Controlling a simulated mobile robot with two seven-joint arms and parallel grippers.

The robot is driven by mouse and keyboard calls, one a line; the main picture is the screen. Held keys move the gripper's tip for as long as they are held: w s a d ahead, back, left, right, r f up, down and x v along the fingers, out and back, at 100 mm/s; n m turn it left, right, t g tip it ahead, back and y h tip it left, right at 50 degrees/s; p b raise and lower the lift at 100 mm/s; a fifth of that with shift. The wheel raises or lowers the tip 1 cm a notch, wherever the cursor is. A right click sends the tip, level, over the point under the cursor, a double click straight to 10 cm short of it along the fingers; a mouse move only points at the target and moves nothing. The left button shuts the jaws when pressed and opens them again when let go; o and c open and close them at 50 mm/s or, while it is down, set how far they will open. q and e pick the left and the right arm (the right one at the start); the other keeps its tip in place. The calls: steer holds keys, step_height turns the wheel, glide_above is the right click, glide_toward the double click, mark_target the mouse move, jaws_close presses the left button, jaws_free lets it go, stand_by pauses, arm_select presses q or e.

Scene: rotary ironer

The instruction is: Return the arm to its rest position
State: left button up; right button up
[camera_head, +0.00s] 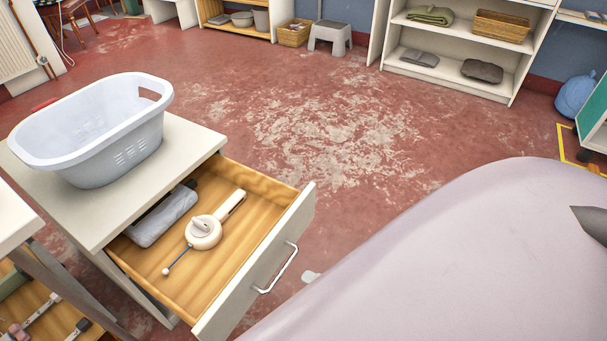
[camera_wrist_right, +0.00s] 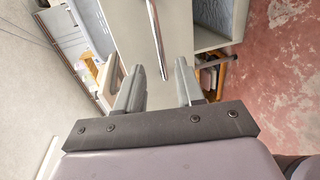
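My right arm's pale mauve link fills the lower right of the head view. A dark pointed part of it, which looks like a right gripper finger (camera_head: 590,224), shows at the right edge. In the right wrist view my right gripper (camera_wrist_right: 159,66) is open, its two fingers apart with nothing held. A metal bar handle (camera_wrist_right: 156,38) shows beyond and between the fingertips. In the head view the drawer handle (camera_head: 278,270) is free, with no gripper on it. My left gripper is not in view.
A cabinet's drawer (camera_head: 262,262) stands pulled out, holding a grey folded item (camera_head: 163,216) and a white round device (camera_head: 204,232). A pale laundry basket (camera_head: 108,130) sits on the cabinet. A white shelf unit (camera_head: 460,75) stands behind. The red floor between is clear.

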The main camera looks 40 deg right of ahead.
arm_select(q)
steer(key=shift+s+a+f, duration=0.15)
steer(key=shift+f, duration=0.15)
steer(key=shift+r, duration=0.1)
